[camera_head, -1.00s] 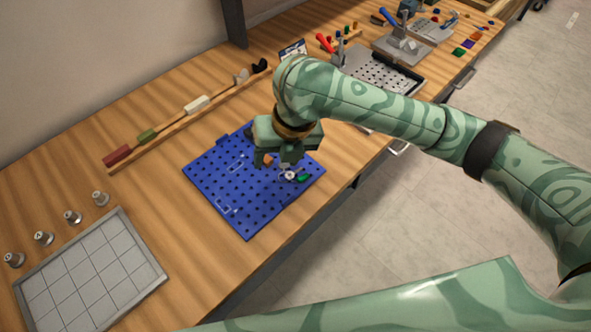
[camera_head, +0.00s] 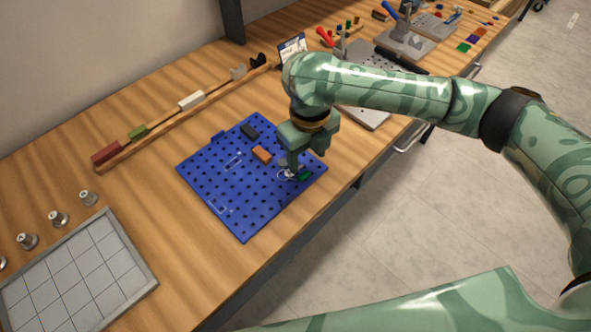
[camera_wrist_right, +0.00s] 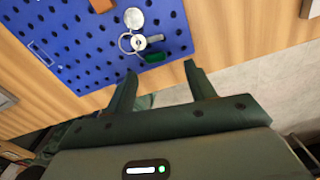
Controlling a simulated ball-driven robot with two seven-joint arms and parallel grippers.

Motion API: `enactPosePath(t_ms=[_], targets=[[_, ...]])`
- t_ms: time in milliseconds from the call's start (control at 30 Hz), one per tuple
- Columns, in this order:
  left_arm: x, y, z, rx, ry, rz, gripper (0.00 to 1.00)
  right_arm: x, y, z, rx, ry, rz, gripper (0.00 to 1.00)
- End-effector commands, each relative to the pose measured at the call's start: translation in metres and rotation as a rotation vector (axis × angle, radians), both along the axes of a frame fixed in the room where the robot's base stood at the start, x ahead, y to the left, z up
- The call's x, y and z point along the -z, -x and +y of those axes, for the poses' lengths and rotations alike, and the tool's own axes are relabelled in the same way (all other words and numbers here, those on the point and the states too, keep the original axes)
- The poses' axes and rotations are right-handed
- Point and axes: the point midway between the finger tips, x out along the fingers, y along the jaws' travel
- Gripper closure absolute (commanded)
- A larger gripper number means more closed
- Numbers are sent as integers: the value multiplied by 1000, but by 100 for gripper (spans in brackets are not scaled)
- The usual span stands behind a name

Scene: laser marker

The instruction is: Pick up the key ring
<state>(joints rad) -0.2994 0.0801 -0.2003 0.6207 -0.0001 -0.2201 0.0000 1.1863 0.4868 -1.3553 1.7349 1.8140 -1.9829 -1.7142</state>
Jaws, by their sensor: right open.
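The key ring (camera_head: 284,175) is a thin metal ring lying on the blue perforated board (camera_head: 210,180), close to the board's right corner. In the right wrist view the key ring (camera_wrist_right: 124,43) has a round silver disc (camera_wrist_right: 134,18) and a small metal piece (camera_wrist_right: 140,42) by it. My right gripper (camera_head: 294,168) is over that part of the board and hides some of it in the head view. In the wrist view my right gripper (camera_wrist_right: 160,73) is open and empty, with the ring beyond its fingertips. My left gripper is not in view.
A green block (camera_wrist_right: 155,57) lies right by the key ring. An orange block (camera_head: 262,154) and a dark block (camera_head: 250,131) are also on the board. A grey gridded tray (camera_head: 75,275) stands at left, with several metal knobs behind it. A wooden rail (camera_head: 165,126) runs behind the board.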

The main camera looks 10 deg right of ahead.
Motion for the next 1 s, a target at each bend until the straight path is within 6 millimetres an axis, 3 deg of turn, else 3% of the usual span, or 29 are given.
enactPosePath(t_ms=[300,567,767,1000], targets=[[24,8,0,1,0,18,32,48,9,4,0,-1,5,45],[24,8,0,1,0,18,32,50,8,4,0,-1,-3,45],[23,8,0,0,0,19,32,50,8,4,0,-1,-2,96],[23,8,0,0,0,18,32,50,8,4,0,-1,-2,96]])
